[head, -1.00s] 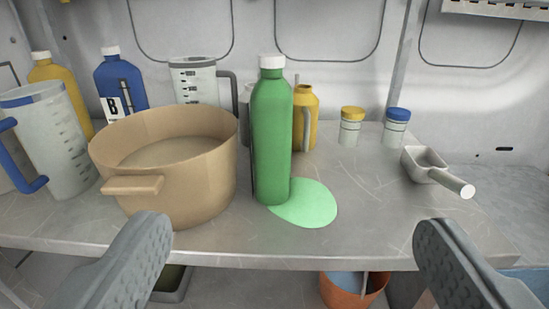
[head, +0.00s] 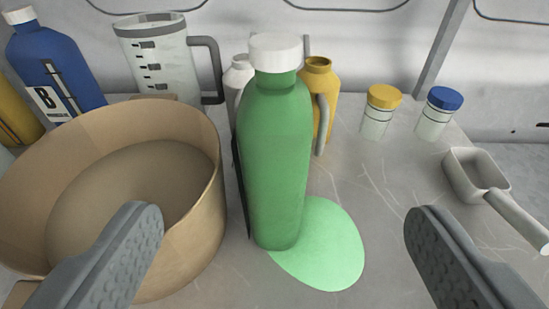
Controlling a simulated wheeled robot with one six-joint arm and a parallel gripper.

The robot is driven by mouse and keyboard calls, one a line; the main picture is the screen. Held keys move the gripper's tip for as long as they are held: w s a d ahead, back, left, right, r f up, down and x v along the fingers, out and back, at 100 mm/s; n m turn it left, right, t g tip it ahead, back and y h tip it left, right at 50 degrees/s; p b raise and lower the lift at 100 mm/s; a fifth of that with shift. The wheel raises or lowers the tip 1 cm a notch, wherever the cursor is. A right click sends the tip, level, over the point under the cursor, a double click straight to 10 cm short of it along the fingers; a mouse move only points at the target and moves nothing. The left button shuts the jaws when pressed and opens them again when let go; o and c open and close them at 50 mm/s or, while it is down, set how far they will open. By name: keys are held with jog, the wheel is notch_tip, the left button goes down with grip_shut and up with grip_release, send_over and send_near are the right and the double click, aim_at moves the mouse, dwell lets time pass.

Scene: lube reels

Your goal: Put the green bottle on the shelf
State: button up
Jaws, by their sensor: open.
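The green bottle (head: 272,165) with a white cap stands upright on the grey shelf surface (head: 395,195), near the middle of the view. A flat light-green patch (head: 328,250) lies at its base, to the right. My gripper (head: 285,235) is open and empty, with one finger at the lower left and one at the lower right. The bottle stands ahead of the fingers, between them in the picture, and neither finger appears to touch it.
A large tan pot (head: 205,225) stands close on the bottle's left, partly behind my left finger. Behind are a blue bottle (head: 60,65), a clear jug (head: 165,60) and a yellow can (head: 320,85). Two small jars (head: 378,115) and a metal scoop (head: 475,175) are at the right.

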aim_at(274, 129)
jog(key=x, duration=1.1)
jog(key=shift+w, duration=0.1)
jog(key=x, duration=0.3)
jog(key=shift+w+a+f, duration=0.25)
jog(key=shift+a, duration=0.05)
jog(key=shift+x, duration=0.8)
jog(key=shift+r, duration=0.1)
grip_shut()
